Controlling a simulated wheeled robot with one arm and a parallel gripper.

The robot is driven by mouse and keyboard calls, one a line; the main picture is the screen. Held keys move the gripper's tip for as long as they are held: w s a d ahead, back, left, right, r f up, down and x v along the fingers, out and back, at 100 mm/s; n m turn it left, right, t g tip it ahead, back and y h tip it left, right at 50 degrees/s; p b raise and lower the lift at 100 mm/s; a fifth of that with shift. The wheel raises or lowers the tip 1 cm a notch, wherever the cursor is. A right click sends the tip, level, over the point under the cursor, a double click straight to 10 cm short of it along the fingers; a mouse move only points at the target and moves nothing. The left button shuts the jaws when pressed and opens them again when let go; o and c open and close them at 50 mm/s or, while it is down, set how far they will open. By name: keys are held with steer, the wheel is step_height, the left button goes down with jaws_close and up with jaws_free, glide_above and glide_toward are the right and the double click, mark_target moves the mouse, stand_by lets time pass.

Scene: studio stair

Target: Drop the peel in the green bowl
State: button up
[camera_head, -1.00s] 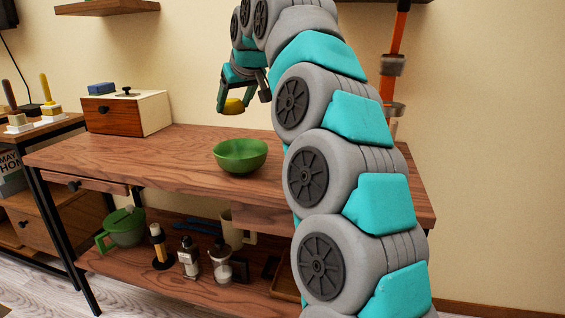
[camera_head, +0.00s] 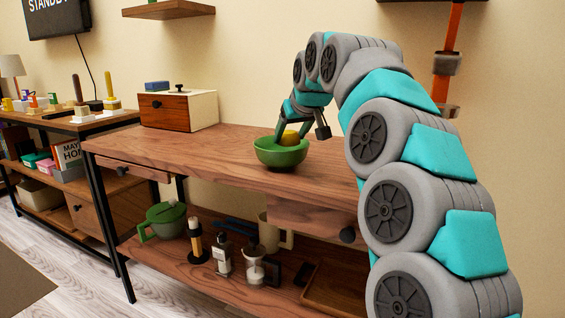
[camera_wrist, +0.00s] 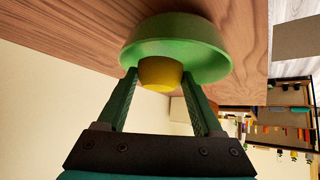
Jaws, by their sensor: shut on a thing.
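The green bowl (camera_head: 281,154) stands upright on the wooden workbench, near its front edge. The peel (camera_head: 290,138) is a small yellow, rounded piece. My gripper (camera_head: 297,135) is shut on it and holds it at the bowl's mouth. In the wrist view the peel (camera_wrist: 160,73) sits between the two green fingers and overlaps the rim of the bowl (camera_wrist: 178,35). The peel's underside is hidden by the bowl in the head view, so I cannot tell whether it touches the inside.
The workbench top (camera_head: 215,150) is clear around the bowl. A wooden box (camera_head: 178,109) with a blue item on it stands at the back left. The lower shelf holds a green lidded pot (camera_head: 164,220), bottles and a tray. A side table (camera_head: 75,122) is at the left.

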steer(key=o, duration=1.5)
steer(key=shift+o, duration=0.2)
steer(key=v, duration=0.7)
steer(key=shift+s+r, duration=0.15)
steer(key=shift+s, duration=0.15)
steer(key=shift+d, duration=0.1)
